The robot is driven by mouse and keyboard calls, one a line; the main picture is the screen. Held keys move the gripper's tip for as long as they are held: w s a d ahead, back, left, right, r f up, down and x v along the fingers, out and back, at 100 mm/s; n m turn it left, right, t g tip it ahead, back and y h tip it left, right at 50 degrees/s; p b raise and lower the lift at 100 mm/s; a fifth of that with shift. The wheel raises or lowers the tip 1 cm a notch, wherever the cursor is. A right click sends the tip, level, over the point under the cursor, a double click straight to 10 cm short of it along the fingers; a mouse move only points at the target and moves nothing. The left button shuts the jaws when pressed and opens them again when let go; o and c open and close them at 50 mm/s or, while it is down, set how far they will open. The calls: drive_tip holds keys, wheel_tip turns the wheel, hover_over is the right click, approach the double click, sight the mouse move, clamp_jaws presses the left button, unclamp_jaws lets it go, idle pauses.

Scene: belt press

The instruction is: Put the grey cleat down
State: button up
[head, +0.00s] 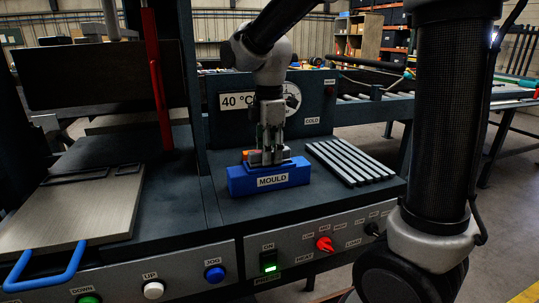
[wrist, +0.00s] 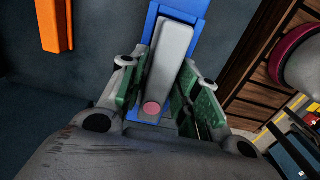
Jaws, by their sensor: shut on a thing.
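The grey cleat (wrist: 168,65) is a long rounded bar with a pink round spot near its close end. It lies between the green-padded fingers of my gripper (wrist: 158,108), which is shut on it. The blue block labelled MOULD (head: 268,180) stands on the dark bench, and its blue surface (wrist: 192,6) shows behind and beside the cleat in the wrist view. In the head view my gripper (head: 268,158) points down right at the mould's top. I cannot tell whether the cleat touches the mould or is just above it.
An orange piece (wrist: 54,24) lies to the left of the mould. A slatted rack (head: 350,162) is to the right, under a COLD label. A press with a metal plate (head: 75,205) and blue handle is at left. A control panel (head: 325,245) with knobs runs along the front.

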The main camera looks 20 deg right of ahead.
drive_tip(key=shift+s+f, duration=0.1)
drive_tip(key=shift+f, duration=0.4)
drive_tip(key=shift+f, duration=0.1)
drive_tip(key=shift+s+f, duration=0.15)
drive_tip(key=shift+f, duration=0.15)
drive_tip(key=shift+s+f, duration=0.1)
drive_tip(key=shift+f, duration=0.05)
clamp_jaws()
drive_tip(key=o, duration=0.9)
unclamp_jaws()
drive_tip(key=shift+o, duration=0.8)
drive_tip(key=shift+w+f, duration=0.2)
drive_tip(key=shift+w, duration=0.05)
drive_tip(key=shift+r, duration=0.1)
